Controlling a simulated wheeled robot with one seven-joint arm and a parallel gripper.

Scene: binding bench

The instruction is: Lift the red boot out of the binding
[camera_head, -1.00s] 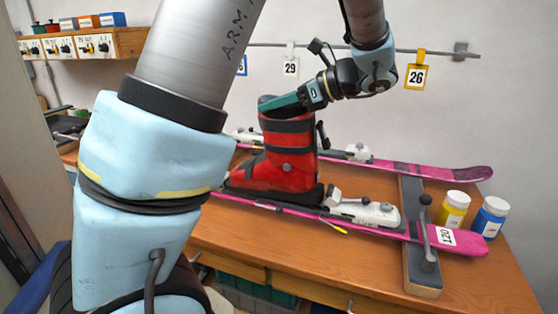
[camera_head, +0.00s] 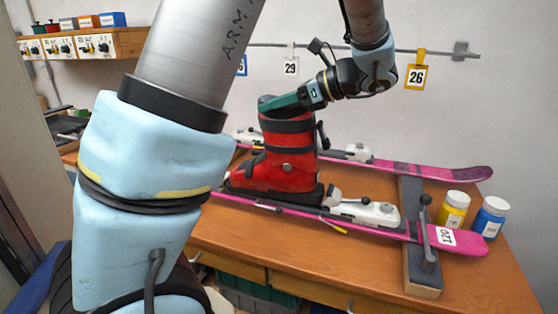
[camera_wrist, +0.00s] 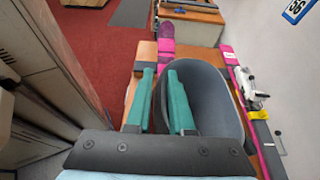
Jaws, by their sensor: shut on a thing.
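The red boot (camera_head: 285,160) stands upright on the near pink ski (camera_head: 300,214), toe to the left. Its heel is close against the white heel piece (camera_head: 375,211) of the binding; whether the two are engaged I cannot tell. My arm hides the ski beyond the toe, so the toe piece is not seen. My gripper (camera_head: 282,106), with green fingers, is at the top of the boot's cuff. In the wrist view the fingers (camera_wrist: 162,102) straddle the cuff wall, one inside the grey opening (camera_wrist: 215,98), one outside. They are shut on the boot.
A second pink ski (camera_head: 430,170) with its own binding lies behind. A grey block with a lever (camera_head: 424,275) crosses the bench (camera_head: 480,285) on the right. Yellow (camera_head: 453,210) and blue (camera_head: 490,217) jars stand at the right. Tags hang from a wall rail; the space above the boot holds my arm.

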